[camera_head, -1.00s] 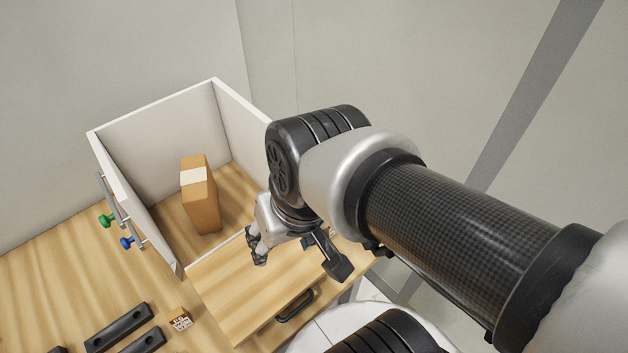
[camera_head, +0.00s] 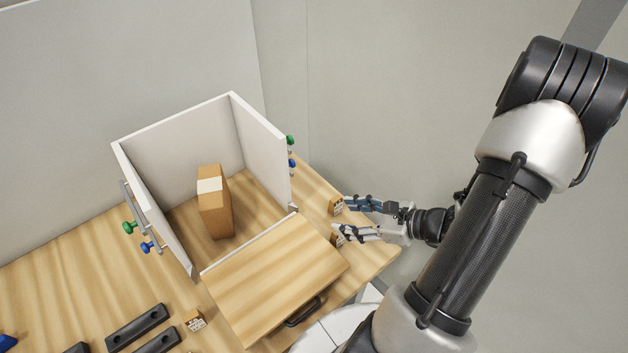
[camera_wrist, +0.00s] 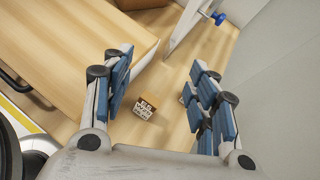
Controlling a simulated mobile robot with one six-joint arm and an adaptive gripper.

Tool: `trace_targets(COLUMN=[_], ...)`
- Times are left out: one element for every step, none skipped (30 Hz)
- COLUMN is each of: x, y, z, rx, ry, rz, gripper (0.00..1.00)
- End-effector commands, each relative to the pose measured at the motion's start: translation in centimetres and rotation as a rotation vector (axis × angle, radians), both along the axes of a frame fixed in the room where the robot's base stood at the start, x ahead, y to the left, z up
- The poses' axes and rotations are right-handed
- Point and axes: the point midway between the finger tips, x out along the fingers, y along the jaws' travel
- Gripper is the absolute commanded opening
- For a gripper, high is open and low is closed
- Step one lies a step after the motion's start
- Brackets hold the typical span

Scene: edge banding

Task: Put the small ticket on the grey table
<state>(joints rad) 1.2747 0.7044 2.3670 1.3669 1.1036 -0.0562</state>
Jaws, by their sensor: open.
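I cannot identify a flat ticket for certain; small brown blocks with black-and-white printed faces are the closest match. One block (camera_head: 337,239) is beside the drawer front, partly behind a finger; it appears between the fingers in the wrist view (camera_wrist: 146,104). A second block (camera_head: 336,206) is by the tip of the other finger. A third block (camera_head: 195,321) lies left of the drawer. My gripper (camera_head: 348,216) is open and empty at the table's right end, its blue-padded fingers spread in the wrist view (camera_wrist: 160,88). No clearly grey table shows.
An open-topped white-walled box (camera_head: 180,120) holds a brown carton (camera_head: 214,205). A wooden panel with a black handle (camera_head: 270,285) juts forward. Green and blue knobs (camera_head: 130,228) sit on the wall. Black bars (camera_head: 137,326) lie front left. A round white surface (camera_head: 335,332) is below.

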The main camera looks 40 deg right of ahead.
Motion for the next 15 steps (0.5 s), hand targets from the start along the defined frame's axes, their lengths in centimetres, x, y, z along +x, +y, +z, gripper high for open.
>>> trace_targets(x=[-0.9, -1.3, -1.8, -2.2, -2.5, -2.9, -3.1, -3.2, -3.2, -3.0, -2.7, -2.2, -1.7, -1.1, -0.3], y=[-2.1, -3.2, -4.5, -5.3, -6.0, -6.7, -7.2, -7.5, -7.7, -7.8, -7.8, -7.7, -7.6, -7.5, -7.4], z=[-0.7, -1.2, -1.8, -2.1, -2.5, -2.8, -3.0, -3.2, -3.5, -3.7, -3.8, -4.1, -4.3, -4.6, -5.0], rx=[0.050, 0.070, 0.094, 0.107, 0.118, 0.128, 0.133, 0.138, 0.143, 0.143, 0.144, 0.144, 0.143, 0.143, 0.143], ry=[-0.011, -0.019, -0.029, -0.034, -0.039, -0.044, -0.047, -0.049, -0.051, -0.051, -0.051, -0.051, -0.051, -0.051, -0.050], rz=[-0.118, -0.178, -0.250, -0.294, -0.332, -0.372, -0.394, -0.411, -0.425, -0.431, -0.432, -0.431, -0.428, -0.427, -0.425], gripper=[0.53, 0.53, 0.53, 0.53, 0.53, 0.53, 0.53, 0.53, 0.53, 0.53, 0.53, 0.53, 0.53, 0.53, 0.53])
